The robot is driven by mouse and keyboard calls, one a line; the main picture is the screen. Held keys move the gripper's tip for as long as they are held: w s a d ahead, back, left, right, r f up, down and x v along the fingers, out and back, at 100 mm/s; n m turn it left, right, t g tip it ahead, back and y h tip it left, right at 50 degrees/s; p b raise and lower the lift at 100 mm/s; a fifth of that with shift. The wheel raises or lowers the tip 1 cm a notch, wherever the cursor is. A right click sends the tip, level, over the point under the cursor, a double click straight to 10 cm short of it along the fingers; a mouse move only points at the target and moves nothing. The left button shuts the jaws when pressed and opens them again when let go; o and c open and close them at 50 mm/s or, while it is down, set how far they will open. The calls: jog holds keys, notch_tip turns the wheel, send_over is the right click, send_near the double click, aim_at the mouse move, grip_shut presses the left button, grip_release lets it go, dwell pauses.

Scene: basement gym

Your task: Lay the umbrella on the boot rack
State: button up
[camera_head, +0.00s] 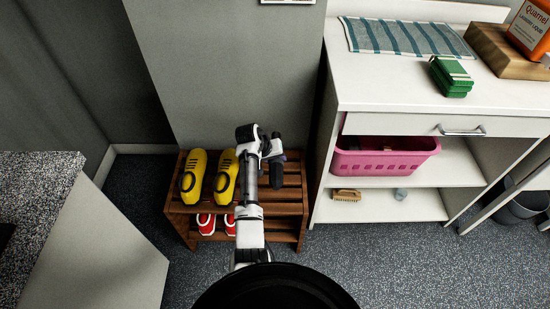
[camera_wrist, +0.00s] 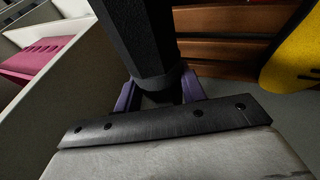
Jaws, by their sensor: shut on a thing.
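The umbrella (camera_head: 277,176) is a dark, folded, thick rod. In the wrist view the umbrella (camera_wrist: 143,40) runs up and away from between the purple fingertips. My gripper (camera_head: 272,156) is shut on it, over the right part of the boot rack; it also shows in the wrist view (camera_wrist: 160,92). The boot rack (camera_head: 293,194) is brown slatted wood with two levels, and its slats show in the wrist view (camera_wrist: 235,50). Whether the umbrella touches the slats I cannot tell. My arm hides part of the rack's middle.
Two yellow shoes (camera_head: 192,178) fill the rack's left top; red shoes (camera_head: 206,223) sit on its lower level. The top's right part is bare around the umbrella. A white shelf unit (camera_head: 385,95) with a pink basket (camera_head: 385,158) stands close to the right. A grey wall (camera_head: 230,80) stands behind.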

jog(key=shift+f+b, duration=2.2)
jog(key=shift+f, duration=0.35)
jog(key=shift+f+b, duration=1.35)
jog(key=shift+f, duration=1.15)
jog(key=o, duration=1.3)
jog(key=shift+c, duration=0.2)
jog(key=v, duration=1.4)
jog(key=shift+p, duration=0.3)
jog(key=shift+w+d, duration=0.1)
jog(key=shift+d, duration=0.05)
